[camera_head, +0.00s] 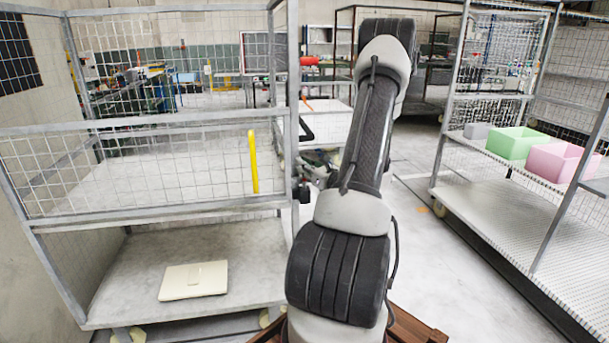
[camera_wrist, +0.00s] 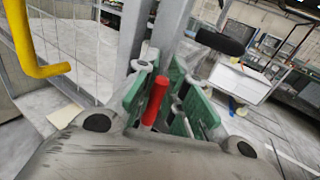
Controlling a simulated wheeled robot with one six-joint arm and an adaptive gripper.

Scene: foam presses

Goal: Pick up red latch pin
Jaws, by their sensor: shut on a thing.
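The red latch pin (camera_wrist: 155,101) is a short red cylinder, seen in the wrist view between the green pads of my gripper (camera_wrist: 160,88). My gripper is shut on it, beside a grey metal post (camera_wrist: 168,32). In the head view my arm reaches forward to the right of the caged cart, and the fingers are not clear there.
A caged cart (camera_head: 140,222) stands at left with a yellow bar (camera_head: 253,162), which also shows in the wrist view (camera_wrist: 38,62). A pale flat panel (camera_head: 193,281) lies on its lower shelf. Floor between is open.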

